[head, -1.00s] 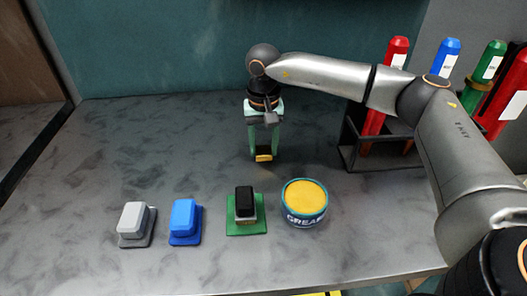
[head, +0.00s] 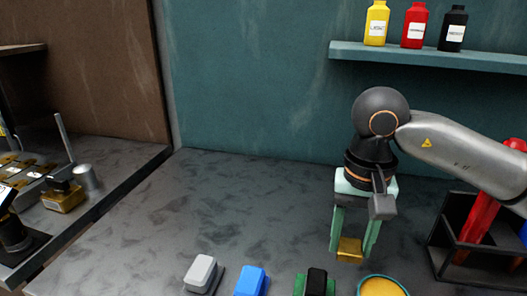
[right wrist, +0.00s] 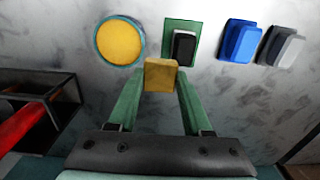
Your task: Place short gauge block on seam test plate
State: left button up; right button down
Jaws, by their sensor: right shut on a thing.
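My right gripper (head: 350,250) is shut on a small yellow block, the short gauge block (head: 348,251). It holds the block between its green fingers, above the grey bench. In the right wrist view the block (right wrist: 161,74) sits between the fingertips (right wrist: 160,80), its end sticking out past them. I cannot pick out the seam test plate for certain; a lower surface at the far left holds several yellow pieces (head: 28,172), partly cut off by the picture edge. My left gripper is not in view.
A grey block (head: 201,272), a blue block (head: 251,281), a black block on a green base (head: 317,282) and a grease tin (head: 383,287) line the front. A dark rack (head: 470,262) stands right. Bottles stand on a shelf (head: 430,56). The bench's left middle is clear.

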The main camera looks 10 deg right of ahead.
aim_at(344, 252)
jog(key=n+p, duration=0.1)
jog(key=p, duration=0.3)
jog(key=shift+w+a+f+n, duration=0.1)
jog(key=shift+a+f+n, duration=0.2)
jog(key=shift+n, duration=0.1)
jog(key=p, duration=0.1)
jog(key=f+n+p, duration=0.1)
jog(key=p, duration=0.1)
jog(key=f+n+p, duration=0.1)
jog(key=shift+s+a, duration=0.3)
jog(key=shift+s, duration=0.05)
jog(key=shift+s+a+f+n+p, duration=0.15)
jog(key=shift+f+n+p, duration=0.15)
jog(key=shift+n+p, duration=0.15)
jog(key=shift+s+f+n, duration=0.1)
jog(key=shift+f+n, duration=0.15)
jog(key=shift+f, duration=0.05)
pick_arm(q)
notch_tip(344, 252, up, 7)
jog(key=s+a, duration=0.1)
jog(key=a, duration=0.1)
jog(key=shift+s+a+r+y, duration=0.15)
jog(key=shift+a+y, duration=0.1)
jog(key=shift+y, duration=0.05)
pick_arm(e)
jog(key=shift+f, duration=0.15)
jog(key=shift+a, duration=0.1)
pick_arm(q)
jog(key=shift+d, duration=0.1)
